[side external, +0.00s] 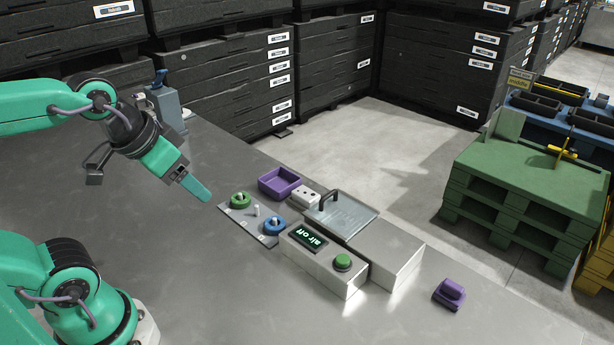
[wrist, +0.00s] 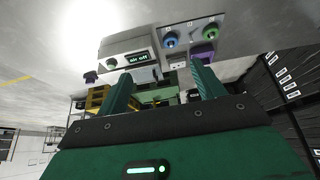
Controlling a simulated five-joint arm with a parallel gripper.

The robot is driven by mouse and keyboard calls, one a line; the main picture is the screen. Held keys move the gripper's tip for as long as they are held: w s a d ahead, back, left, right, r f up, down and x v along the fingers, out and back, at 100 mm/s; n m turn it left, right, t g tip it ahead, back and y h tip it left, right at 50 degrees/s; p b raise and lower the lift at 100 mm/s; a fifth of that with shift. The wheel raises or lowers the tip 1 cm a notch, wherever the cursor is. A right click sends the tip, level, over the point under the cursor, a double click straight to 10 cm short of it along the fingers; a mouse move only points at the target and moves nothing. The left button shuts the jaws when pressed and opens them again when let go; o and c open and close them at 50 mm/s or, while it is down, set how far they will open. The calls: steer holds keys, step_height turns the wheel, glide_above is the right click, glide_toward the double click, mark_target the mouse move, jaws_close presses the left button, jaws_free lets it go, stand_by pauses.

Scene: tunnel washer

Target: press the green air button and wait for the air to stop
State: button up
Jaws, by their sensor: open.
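The green air button (side external: 342,262) sits on top of a pale metal control box (side external: 322,277). Beside it on the box is a dark display (side external: 307,237) that reads "air off"; the display also shows in the wrist view (wrist: 138,58). My gripper (side external: 197,190) is in the air to the left of the box, well apart from the button and touching nothing. In the wrist view my gripper (wrist: 164,82) has its two green fingers spread with nothing between them.
A panel with a green knob (side external: 240,200) and a blue knob (side external: 274,226) lies between my gripper and the box. A purple tray (side external: 280,183) and a metal lid with a handle (side external: 341,216) stand behind. A purple piece (side external: 449,293) lies at right. The table's left is clear.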

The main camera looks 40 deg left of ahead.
jaws_close()
stand_by(1.5)
